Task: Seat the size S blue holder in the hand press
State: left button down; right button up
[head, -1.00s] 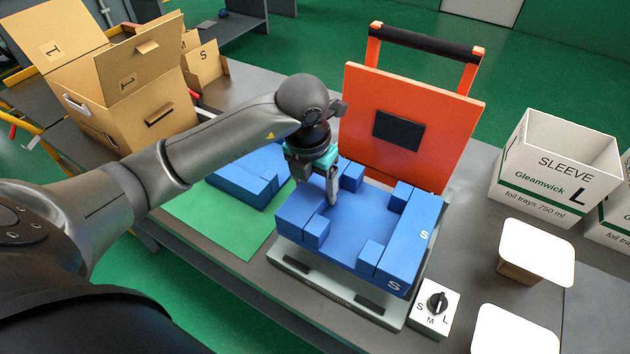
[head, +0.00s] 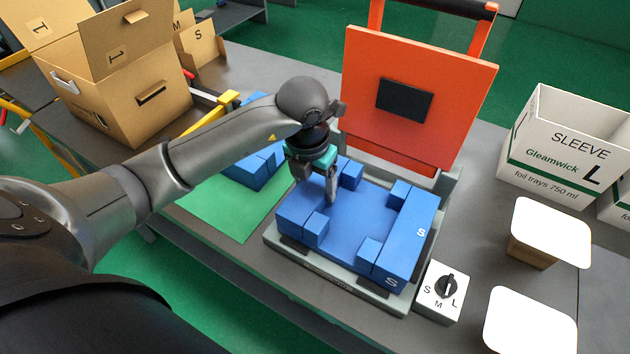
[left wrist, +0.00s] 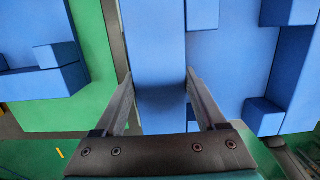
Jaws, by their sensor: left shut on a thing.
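The blue holder (head: 355,220), marked S, lies low on the grey base of the hand press (head: 330,282), and its near side is close to the base surface. I cannot tell whether it is fully down. The press's orange lid (head: 418,140) stands open behind it. My left gripper (head: 332,198) points down at the holder's left-back side and is shut on one of its walls. In the left wrist view, the fingers (left wrist: 162,100) stand on both sides of that blue wall (left wrist: 158,55). My right gripper is out of view.
Another blue holder (head: 250,168) lies on a green mat (head: 228,212) to the left. A dial box (head: 443,292) marked S, M, L stands right of the press. White-topped stacks (head: 550,232), a SLEEVE box (head: 562,150) and cardboard boxes (head: 120,90) stand farther out.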

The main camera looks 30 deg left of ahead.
pick_arm(q)
jog(key=shift+c, duration=1.8)
grip_release()
jog(key=o, duration=0.4)
jog(key=shift+c, duration=0.2)
jog(key=shift+f, duration=0.1)
notch_tip(320, 180, up, 15)
jog(key=s+p, duration=0.2)
jog(key=shift+s, duration=0.15)
